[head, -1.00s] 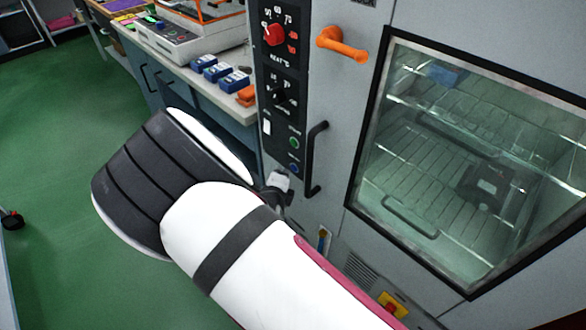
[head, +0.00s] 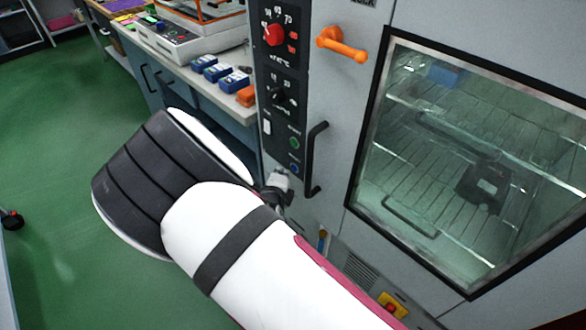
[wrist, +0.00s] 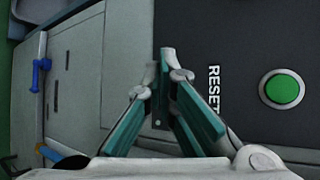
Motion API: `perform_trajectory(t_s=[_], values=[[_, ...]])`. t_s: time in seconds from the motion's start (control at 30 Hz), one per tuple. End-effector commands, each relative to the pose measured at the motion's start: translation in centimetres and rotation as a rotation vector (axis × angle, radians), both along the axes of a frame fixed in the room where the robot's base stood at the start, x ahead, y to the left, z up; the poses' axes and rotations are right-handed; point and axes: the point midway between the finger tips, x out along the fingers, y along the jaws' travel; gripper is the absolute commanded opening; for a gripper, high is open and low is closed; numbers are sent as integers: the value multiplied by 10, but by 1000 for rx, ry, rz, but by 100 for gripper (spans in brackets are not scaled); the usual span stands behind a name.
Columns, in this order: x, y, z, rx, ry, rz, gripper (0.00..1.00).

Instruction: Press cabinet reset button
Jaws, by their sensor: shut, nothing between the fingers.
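The cabinet's black control panel (head: 283,100) carries a green button (head: 294,143) and, below it, a blue button (head: 294,168), with small blurred labels. In the wrist view the green button (wrist: 282,89) is right of the sideways RESET label (wrist: 213,89). The letters' tops point toward green, so the label lies below that button, on the blue button's side. No blue button shows in the wrist view; my fingers cover the panel left of the label. My gripper (wrist: 168,52) is shut and empty, fingertips before the panel; contact cannot be told. It is partly hidden behind my arm in the head view (head: 278,182).
A black door handle (head: 315,160) stands out just right of the buttons. An orange lever (head: 342,43) and a red knob (head: 275,34) are higher up. A bench (head: 215,92) with blue boxes is to the left. Green floor is open at left.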

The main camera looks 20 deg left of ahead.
Motion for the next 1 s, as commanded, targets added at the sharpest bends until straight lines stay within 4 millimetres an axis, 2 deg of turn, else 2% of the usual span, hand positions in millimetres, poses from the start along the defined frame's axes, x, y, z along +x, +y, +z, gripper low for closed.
perform_trajectory(t_s=[0.27,1.0], values=[[8,-3,0,0,0,-1,0],[11,-4,1,0,0,0,0]])
